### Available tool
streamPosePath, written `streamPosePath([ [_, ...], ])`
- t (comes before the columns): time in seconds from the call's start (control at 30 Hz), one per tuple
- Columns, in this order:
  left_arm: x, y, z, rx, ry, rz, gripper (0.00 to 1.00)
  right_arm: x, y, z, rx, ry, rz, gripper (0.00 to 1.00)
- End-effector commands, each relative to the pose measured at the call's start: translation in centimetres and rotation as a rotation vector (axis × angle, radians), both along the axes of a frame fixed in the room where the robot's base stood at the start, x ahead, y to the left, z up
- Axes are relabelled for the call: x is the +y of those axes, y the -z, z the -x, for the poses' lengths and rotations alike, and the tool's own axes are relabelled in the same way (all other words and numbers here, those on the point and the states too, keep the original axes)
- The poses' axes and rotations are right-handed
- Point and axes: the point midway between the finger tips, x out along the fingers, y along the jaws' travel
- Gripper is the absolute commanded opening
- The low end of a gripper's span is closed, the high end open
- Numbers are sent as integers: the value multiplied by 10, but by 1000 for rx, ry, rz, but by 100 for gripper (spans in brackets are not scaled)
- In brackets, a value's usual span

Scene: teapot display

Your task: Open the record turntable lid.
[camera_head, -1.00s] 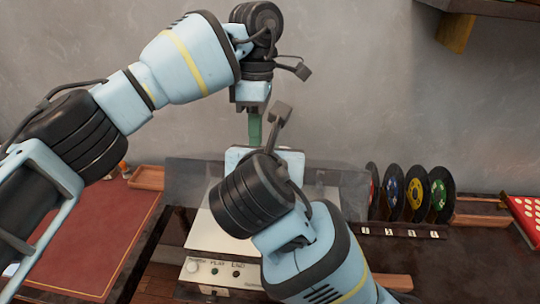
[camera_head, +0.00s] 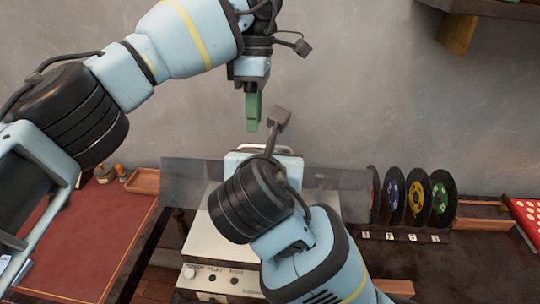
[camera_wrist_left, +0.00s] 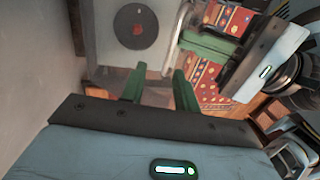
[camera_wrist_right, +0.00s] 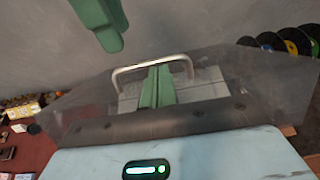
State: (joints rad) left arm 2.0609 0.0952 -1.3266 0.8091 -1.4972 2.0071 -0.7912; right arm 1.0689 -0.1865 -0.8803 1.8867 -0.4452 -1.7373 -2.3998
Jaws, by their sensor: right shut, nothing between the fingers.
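The record turntable (camera_head: 205,243) is a pale box with knobs on its front, partly hidden by my right arm. Its clear grey lid (camera_head: 190,185) stands tilted up behind it, with a silver handle bar (camera_wrist_right: 150,65) at its top edge. My right gripper (camera_wrist_right: 158,85) is shut and empty, its fingertips at the handle's opening; whether they touch the bar I cannot tell. My left gripper (camera_head: 253,112) is open and empty above the handle, close to the wall. A dark record with a red centre (camera_wrist_left: 137,27) shows on the turntable in the left wrist view.
Several records (camera_head: 416,198) stand in a rack to the right of the turntable. A red mat (camera_head: 95,225) lies to the left, with a small wooden tray (camera_head: 143,181) behind it. The grey wall closes off the back.

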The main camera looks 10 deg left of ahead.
Motion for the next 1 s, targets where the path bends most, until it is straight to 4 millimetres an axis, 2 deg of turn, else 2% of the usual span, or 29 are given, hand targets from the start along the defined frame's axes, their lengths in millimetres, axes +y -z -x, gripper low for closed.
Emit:
streamPosePath([
  [0.03,0,-12,-2,-6,-4,-1,31,0,-1,0,-1,0,0,0],
  [0.27,0,-41,-6,-5,-2,0,31,0,-1,0,-2,0,-1,0],
  [0.47,-1,-44,-6,21,4,-9,31,0,-2,0,-3,0,-1,0],
  [1.0,-1,-68,-10,1,3,1,31,0,-2,0,-3,0,-1,0],
])
